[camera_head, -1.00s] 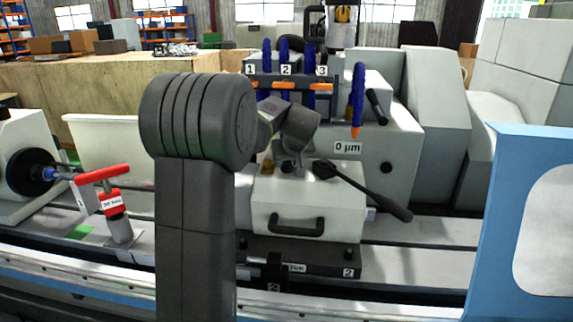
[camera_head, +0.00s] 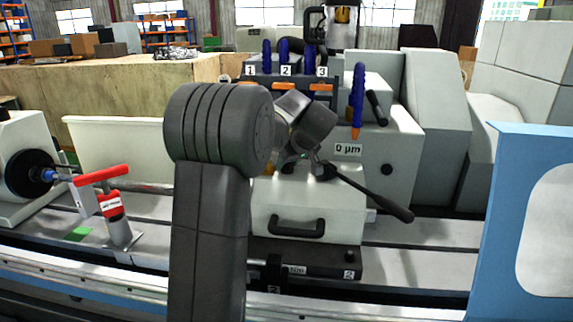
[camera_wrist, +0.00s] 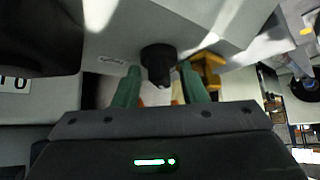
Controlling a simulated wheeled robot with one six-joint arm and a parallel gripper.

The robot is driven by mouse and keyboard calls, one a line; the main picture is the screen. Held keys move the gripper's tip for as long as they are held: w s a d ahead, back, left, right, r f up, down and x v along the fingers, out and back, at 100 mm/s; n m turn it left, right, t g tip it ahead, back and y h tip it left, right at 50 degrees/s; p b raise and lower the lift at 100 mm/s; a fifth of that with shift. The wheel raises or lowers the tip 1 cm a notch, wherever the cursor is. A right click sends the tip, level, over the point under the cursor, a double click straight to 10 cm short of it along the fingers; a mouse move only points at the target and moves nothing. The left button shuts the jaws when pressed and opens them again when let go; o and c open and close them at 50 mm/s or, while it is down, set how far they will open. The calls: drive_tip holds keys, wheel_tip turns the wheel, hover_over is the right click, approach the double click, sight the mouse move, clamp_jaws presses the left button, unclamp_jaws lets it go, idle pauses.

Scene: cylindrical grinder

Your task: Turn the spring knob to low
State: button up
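A black knob (camera_wrist: 158,62) sits on a pale grey housing in the wrist view, next to a small label (camera_wrist: 110,60) whose text is too small to read surely. My gripper (camera_wrist: 160,84) has two green fingers standing apart, one to the left and one to the right of the knob's lower end. I cannot tell whether they touch it. In the head view my gripper (camera_head: 302,165) is small, above the grey tailstock-like housing (camera_head: 305,205), and the knob cannot be made out there. The setting of the knob is not readable.
A black lever (camera_head: 370,192) slants down right beside my gripper. A black handle (camera_head: 297,225) is on the housing's front. Blue hoses (camera_head: 283,58) stand behind. A yellow part (camera_wrist: 208,72) is close to the right finger. A red-handled tool (camera_head: 105,190) is at left.

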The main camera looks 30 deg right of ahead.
drive_tip(key=shift+p+v, duration=0.7)
drive_tip(key=shift+v, duration=2.8)
drive_tip(key=shift+w, duration=0.1)
drive_tip(key=shift+f, duration=0.1)
drive_tip(key=b+x, duration=0.1)
drive_tip(key=x, duration=0.5)
drive_tip(key=shift+w+f+b, duration=0.2)
drive_tip(key=shift+f+b, duration=0.1)
drive_tip(key=shift+f, duration=0.05)
drive_tip(key=shift+w, duration=0.2)
drive_tip(key=shift+s+m+h, duration=0.1)
drive_tip(key=shift+m+h, duration=0.4)
drive_tip(key=shift+m, duration=0.2)
